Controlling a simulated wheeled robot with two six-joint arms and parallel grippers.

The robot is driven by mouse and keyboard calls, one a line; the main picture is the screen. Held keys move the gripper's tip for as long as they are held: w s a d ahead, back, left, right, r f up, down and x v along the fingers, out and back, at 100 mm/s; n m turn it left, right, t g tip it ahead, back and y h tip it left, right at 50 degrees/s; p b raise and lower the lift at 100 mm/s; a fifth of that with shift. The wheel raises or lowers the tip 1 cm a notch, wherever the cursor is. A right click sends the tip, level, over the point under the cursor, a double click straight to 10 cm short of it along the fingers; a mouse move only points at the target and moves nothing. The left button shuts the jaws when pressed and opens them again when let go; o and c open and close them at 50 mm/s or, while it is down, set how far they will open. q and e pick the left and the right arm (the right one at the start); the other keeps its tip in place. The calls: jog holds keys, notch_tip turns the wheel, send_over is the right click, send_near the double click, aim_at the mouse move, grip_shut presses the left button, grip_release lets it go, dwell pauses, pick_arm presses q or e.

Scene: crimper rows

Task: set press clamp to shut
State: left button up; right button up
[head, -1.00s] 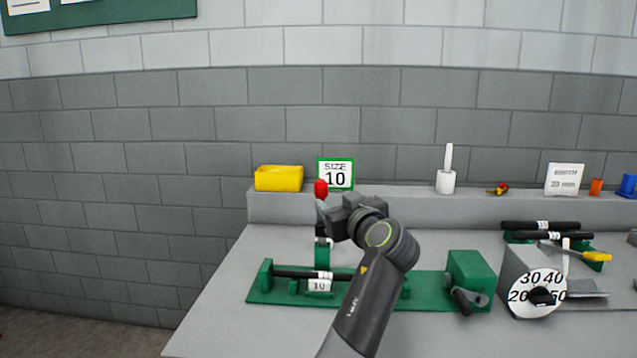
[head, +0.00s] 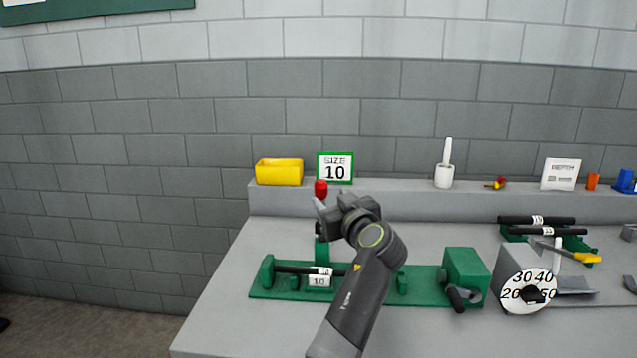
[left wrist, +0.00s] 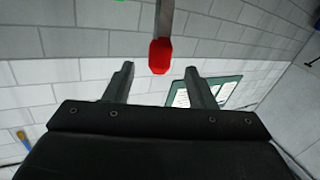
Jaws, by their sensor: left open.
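The press clamp has a green base (head: 265,292) on the bench, with an upright lever topped by a red knob (head: 320,188). A dark rod lies across the base, with a small "10" tag. My left gripper (head: 322,208) is open close beside the lever, just below and right of the knob in the head view. No grip on the knob shows. My gripper and forearm hide part of the lever and base. My right gripper is not in view.
A yellow bin (head: 279,172) and a "SIZE 10" sign (head: 335,167) stand on the back ledge. A green block with a crank (head: 465,275) and a numbered dial (head: 528,290) stand to the right. The bench left of the clamp is clear.

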aim_at(319, 188)
pick_arm(q)
jog(key=shift+p+x, duration=0.4)
jog(key=shift+x, duration=4)
grip_shut()
